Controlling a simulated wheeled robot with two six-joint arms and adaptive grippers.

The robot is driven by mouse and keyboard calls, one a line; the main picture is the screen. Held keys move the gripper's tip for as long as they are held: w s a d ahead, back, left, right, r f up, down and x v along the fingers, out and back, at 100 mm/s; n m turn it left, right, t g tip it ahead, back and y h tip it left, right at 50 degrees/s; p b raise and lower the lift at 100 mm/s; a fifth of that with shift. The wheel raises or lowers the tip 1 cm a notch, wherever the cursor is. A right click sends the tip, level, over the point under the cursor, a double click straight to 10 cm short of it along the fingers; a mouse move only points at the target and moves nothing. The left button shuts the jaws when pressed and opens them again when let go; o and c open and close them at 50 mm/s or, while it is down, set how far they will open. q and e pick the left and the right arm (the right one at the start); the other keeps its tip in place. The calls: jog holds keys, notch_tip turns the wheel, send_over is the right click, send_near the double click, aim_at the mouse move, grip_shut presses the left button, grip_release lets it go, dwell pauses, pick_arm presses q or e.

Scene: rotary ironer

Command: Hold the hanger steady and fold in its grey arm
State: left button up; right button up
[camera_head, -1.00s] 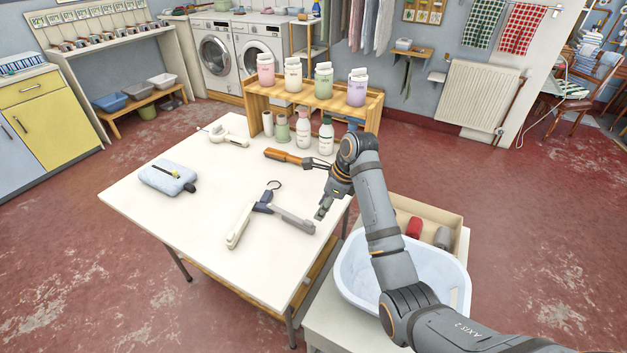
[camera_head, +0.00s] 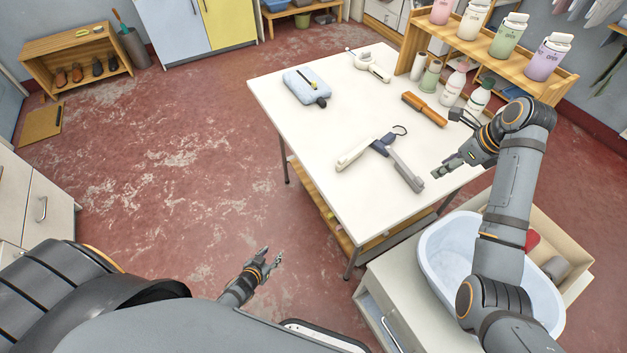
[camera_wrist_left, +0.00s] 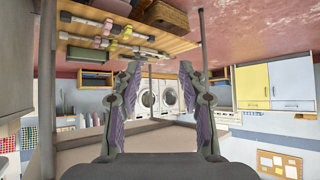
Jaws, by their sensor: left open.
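The hanger lies flat on the white table (camera_head: 320,115), with a dark blue hub (camera_head: 383,144), a dark hook, a cream arm (camera_head: 354,154) and a grey arm (camera_head: 406,171). The two arms spread apart in a wide V. My right gripper (camera_head: 443,169) is just right of the grey arm's outer end, apart from it; whether its fingers are open is unclear. My left gripper (camera_head: 270,262) is low at the left, off the table and far from the hanger. In the left wrist view its fingers (camera_wrist_left: 160,95) are wide open with nothing between them.
Bottles and a wooden shelf (camera_head: 500,50) stand at the back right. The table's front left is clear.

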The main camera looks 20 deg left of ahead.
pick_arm(q)
jog(key=w+d+r+m+t+h, duration=0.1)
jog(key=w+d+r+t+h, duration=0.15)
jog(key=w+r, duration=0.6)
jog(key=m+t+h, duration=0.4)
jog(key=h, duration=0.2)
send_near(339, 161)
jog(key=shift+g, duration=0.25)
jog(key=x, duration=0.9)
jog(key=shift+w+d+r, duration=0.15)
jog(key=shift+w+r, duration=0.1)
jog(key=shift+w, duration=0.05)
grip_shut()
